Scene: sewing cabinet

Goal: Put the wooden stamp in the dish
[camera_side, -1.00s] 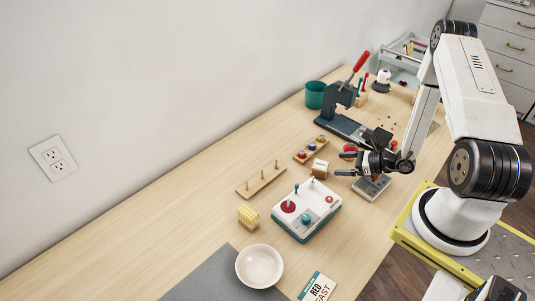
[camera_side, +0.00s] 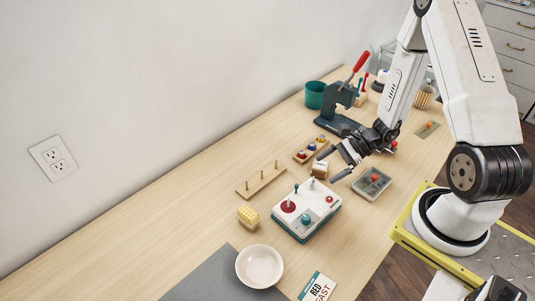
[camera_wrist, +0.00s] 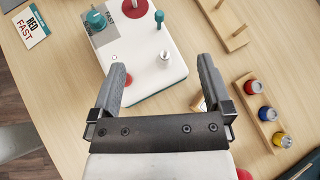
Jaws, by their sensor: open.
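The wooden stamp (camera_side: 319,169), a small light wooden block with a dark mark, stands on the table behind the white control box. In the wrist view it seems to be the wooden piece (camera_wrist: 197,104) largely hidden behind the right finger. The dish (camera_side: 259,267) is a round white bowl at the front, partly over a grey mat; it is outside the wrist view. My gripper (camera_side: 331,164) is open and empty, tilted above the table close to the stamp. In the wrist view its fingers (camera_wrist: 162,66) are spread over the control box's edge.
The control box (camera_side: 306,209) with knobs and a joystick stands between stamp and dish. A yellow block (camera_side: 248,216), a peg board (camera_side: 262,180), a bobbin rack (camera_side: 311,149) and a grey tray (camera_side: 372,183) are nearby. A card (camera_side: 317,287) lies right of the dish.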

